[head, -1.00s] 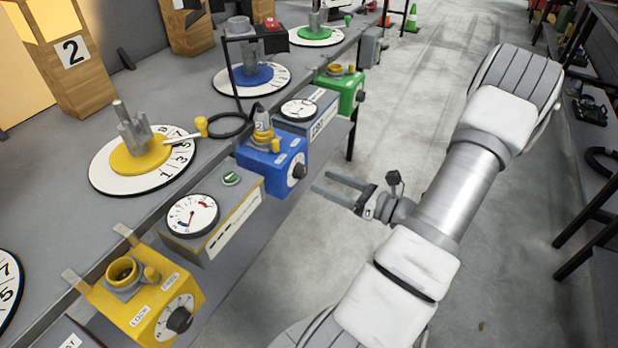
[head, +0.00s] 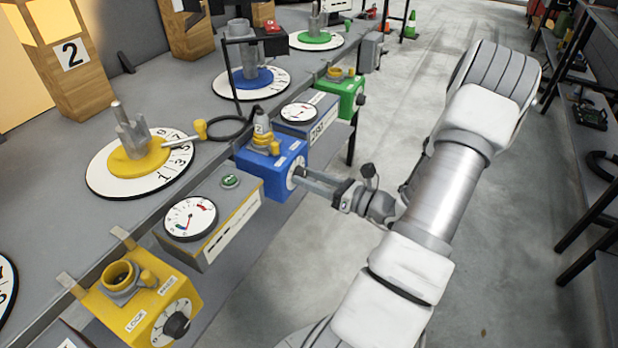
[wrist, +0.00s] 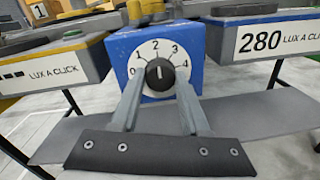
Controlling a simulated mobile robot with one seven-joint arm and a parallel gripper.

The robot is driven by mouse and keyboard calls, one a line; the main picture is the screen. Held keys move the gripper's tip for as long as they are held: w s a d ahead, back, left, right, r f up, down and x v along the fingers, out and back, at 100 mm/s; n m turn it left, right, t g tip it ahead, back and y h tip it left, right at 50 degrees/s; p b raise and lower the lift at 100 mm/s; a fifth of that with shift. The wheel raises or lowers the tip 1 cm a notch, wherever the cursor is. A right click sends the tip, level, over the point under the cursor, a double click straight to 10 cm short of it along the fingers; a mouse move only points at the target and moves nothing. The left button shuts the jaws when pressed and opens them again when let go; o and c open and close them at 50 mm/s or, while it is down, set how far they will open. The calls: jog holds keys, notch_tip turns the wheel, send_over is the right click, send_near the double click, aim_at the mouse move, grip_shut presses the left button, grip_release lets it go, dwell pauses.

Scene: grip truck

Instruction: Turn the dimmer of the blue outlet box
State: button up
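The blue outlet box (head: 268,169) is fixed at the bench edge in the head view, with a grey plug fitted in its top. In the wrist view the blue box (wrist: 125,45) shows a white dial (wrist: 178,52) with numbers, and a black dimmer knob (wrist: 160,73) at its middle. The knob's white mark points about straight up. My gripper (head: 300,176) is at the front of the box. In the wrist view the fingers (wrist: 160,90) stand apart, one on each side of the knob's lower part. I cannot tell whether they touch it.
A yellow outlet box (head: 110,300) and a meter reading dashes (head: 225,238) are to the left. A grey shelf (wrist: 75,140) runs below. The floor aisle is clear.

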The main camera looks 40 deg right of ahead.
grip_shut()
jog(key=shift+r+p, duration=0.1)
jog(key=shift+p, duration=0.2)
jog(key=shift+r+m+p, duration=0.1)
jog(key=shift+m+p, duration=0.5)
jog(key=shift+p, duration=0.2)
jog(key=m+p, duration=0.2)
jog(key=p, duration=0.1)
jog(key=shift+r, duration=0.1)
jog(key=m+p, duration=0.2)
jog(key=p, duration=0.1)
jog(key=shift+m, duration=0.4)
jog(key=shift+f+m+p, duration=0.2)
jog(key=shift+m+p, duration=0.6)
jog(key=shift+p, duration=0.05)
jog(key=shift+f, duration=0.1)
